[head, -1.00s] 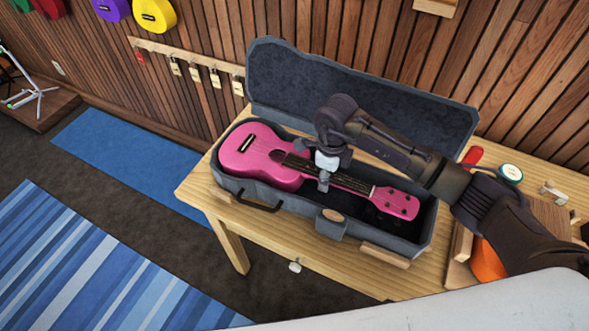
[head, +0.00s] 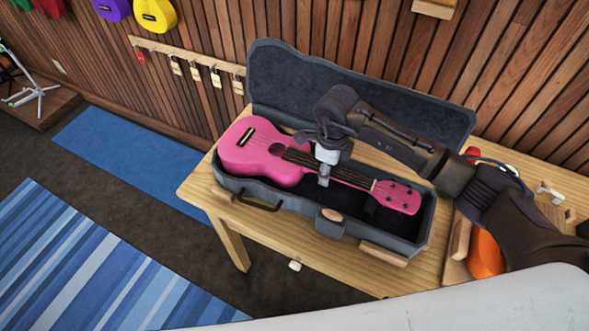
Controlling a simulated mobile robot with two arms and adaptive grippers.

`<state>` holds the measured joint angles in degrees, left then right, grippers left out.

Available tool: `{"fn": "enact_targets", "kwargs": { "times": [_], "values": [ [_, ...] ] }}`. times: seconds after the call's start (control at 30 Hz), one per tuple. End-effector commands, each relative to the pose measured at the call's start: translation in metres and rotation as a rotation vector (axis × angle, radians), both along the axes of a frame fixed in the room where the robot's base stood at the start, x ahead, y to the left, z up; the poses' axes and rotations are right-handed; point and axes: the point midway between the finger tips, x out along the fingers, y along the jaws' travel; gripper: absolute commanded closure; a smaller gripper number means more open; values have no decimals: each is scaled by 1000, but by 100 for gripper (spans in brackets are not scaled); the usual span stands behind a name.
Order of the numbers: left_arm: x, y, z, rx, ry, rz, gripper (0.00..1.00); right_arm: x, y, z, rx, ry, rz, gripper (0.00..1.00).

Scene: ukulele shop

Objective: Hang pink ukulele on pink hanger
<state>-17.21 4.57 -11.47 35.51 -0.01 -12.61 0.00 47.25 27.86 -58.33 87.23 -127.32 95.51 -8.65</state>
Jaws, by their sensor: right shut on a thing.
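The pink ukulele (head: 262,152) is in the open grey case (head: 282,205) on the wooden table, in the head view. Its body is to the left and its headstock (head: 398,197) to the right. It looks raised a little above the case floor. My right gripper (head: 325,172) comes down from above and is shut on the neck, near where it meets the body. The gripper hides part of the neck. No pink hanger can be made out in this view. My left gripper is not in view.
The case lid (head: 350,95) stands open behind. A wall rail (head: 185,58) with several small tags is at the upper left. Purple and yellow (head: 155,14) instruments hang above it. An orange object (head: 485,254) is on the table at right.

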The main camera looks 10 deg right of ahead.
Motion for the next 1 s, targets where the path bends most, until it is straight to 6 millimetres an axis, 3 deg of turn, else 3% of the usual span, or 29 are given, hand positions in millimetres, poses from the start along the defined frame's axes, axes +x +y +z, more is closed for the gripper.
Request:
{"fn": "enact_targets", "kwargs": {
  "times": [0.7,1.0],
  "values": [
    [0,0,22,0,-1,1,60,1,0,38,1,-3,0,100],
    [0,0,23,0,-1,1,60,1,0,40,2,-3,0,100]
  ]
}}
